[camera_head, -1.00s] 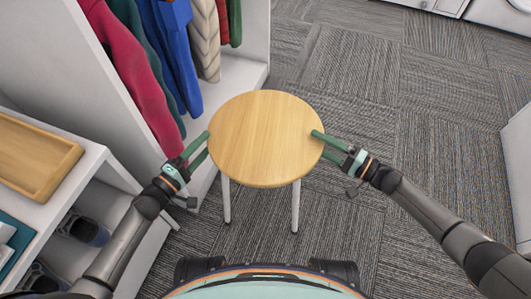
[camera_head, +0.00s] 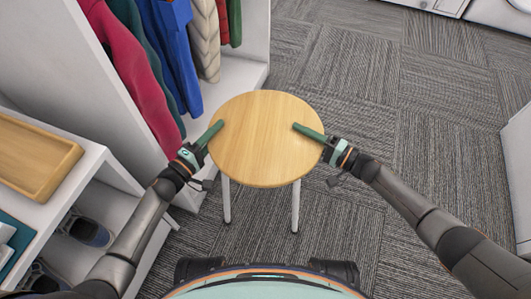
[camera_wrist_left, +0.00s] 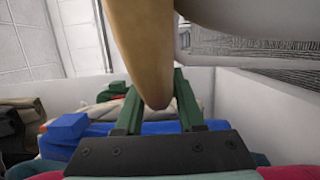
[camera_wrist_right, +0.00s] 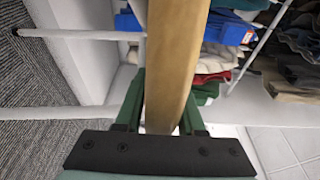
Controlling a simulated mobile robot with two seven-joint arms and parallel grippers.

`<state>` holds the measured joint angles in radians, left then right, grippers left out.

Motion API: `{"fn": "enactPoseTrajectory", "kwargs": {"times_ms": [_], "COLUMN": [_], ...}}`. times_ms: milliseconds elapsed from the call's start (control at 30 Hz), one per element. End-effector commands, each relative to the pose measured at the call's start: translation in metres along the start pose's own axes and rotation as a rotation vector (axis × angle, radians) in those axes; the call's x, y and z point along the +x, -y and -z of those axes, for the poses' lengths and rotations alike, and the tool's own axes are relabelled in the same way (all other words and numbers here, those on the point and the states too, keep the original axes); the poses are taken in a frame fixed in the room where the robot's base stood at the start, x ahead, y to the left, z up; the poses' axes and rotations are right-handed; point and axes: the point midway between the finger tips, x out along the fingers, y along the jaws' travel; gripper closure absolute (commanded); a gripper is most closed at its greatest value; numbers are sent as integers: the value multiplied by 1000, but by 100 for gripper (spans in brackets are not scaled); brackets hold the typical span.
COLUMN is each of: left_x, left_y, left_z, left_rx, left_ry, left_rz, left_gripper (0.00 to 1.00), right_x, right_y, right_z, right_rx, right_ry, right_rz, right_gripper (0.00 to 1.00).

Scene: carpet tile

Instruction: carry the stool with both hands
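The stool (camera_head: 258,140) has a round light-wood seat and pale legs and stands upright on the carpet. My left gripper (camera_head: 214,132) is at the seat's left edge, and my right gripper (camera_head: 303,131) is at its right edge. Each has one green finger over the seat top; the other is hidden beneath in the head view. In the left wrist view the seat edge (camera_wrist_left: 150,60) lies between parted fingers. In the right wrist view the seat edge (camera_wrist_right: 168,60) also lies between the fingers, with little room.
A white wardrobe with hanging clothes (camera_head: 125,65) stands just left of the stool. A white shoe shelf (camera_head: 85,180) with a wooden tray (camera_head: 35,155) is at the left.

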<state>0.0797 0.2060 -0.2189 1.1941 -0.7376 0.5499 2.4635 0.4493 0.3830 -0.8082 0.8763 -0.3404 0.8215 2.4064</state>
Motion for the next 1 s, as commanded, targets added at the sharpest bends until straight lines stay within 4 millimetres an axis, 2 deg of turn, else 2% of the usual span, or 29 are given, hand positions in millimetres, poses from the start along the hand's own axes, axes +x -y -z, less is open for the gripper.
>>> {"fn": "enactPoseTrajectory", "kwargs": {"times_ms": [33, 300, 1000], "left_x": [0, 0, 0], "left_y": [0, 0, 0], "left_z": [0, 0, 0], "left_rx": [0, 0, 0], "left_ry": [0, 0, 0], "left_rz": [0, 0, 1], "left_gripper": [69, 99, 100], "right_x": [0, 0, -1], "right_y": [0, 0, 0], "right_z": [0, 0, 0], "right_rx": [0, 0, 1], "right_ry": [0, 0, 0], "right_rz": [0, 0, -1], "right_gripper": [69, 99, 100]}}
